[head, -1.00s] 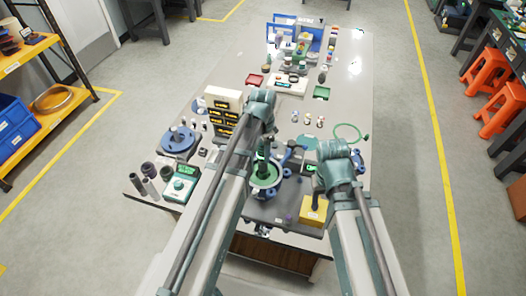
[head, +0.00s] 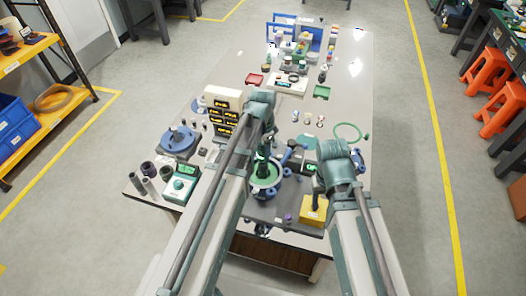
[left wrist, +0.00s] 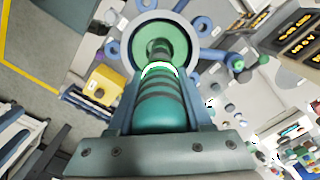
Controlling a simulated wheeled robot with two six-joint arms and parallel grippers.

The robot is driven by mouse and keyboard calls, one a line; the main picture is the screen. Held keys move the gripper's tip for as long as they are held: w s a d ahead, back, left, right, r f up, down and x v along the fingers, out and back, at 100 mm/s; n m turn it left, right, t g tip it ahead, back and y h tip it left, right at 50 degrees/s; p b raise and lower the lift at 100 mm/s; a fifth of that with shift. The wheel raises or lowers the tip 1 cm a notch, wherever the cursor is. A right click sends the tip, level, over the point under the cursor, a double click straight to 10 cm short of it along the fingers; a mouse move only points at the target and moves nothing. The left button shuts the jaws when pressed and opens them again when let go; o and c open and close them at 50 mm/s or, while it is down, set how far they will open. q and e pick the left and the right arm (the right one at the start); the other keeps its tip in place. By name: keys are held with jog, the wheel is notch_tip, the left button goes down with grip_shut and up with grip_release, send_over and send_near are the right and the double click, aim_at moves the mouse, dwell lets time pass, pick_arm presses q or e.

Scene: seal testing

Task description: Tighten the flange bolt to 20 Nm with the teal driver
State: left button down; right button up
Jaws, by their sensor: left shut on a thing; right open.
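The teal driver (left wrist: 160,105) has dark bands and fills the middle of the left wrist view. My left gripper (left wrist: 165,120) is shut on it. In the head view the driver (head: 262,165) stands upright over the flange (head: 265,188), a round part with a green face and blue lugs. The flange (left wrist: 130,42) also shows past the driver's far end in the wrist view. The driver hides the bolt, so I cannot tell whether its tip touches it. My right gripper (head: 318,190) is open above the yellow box (head: 313,211), partly hidden by its own arm.
A display stack (head: 222,122) stands left of the flange. A green device with a dial (head: 180,184) and dark cylinders (head: 148,170) are at the front left. A blue round fixture (head: 180,140) sits behind them. A green hose (head: 348,132) lies on clear table at right.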

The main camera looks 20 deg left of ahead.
dwell(0.3)
pick_arm(q)
jog(key=shift+r+p, duration=2.55)
jog(key=shift+p, duration=0.05)
jog(key=shift+s+f, duration=0.1)
jog(key=shift+s, duration=0.05)
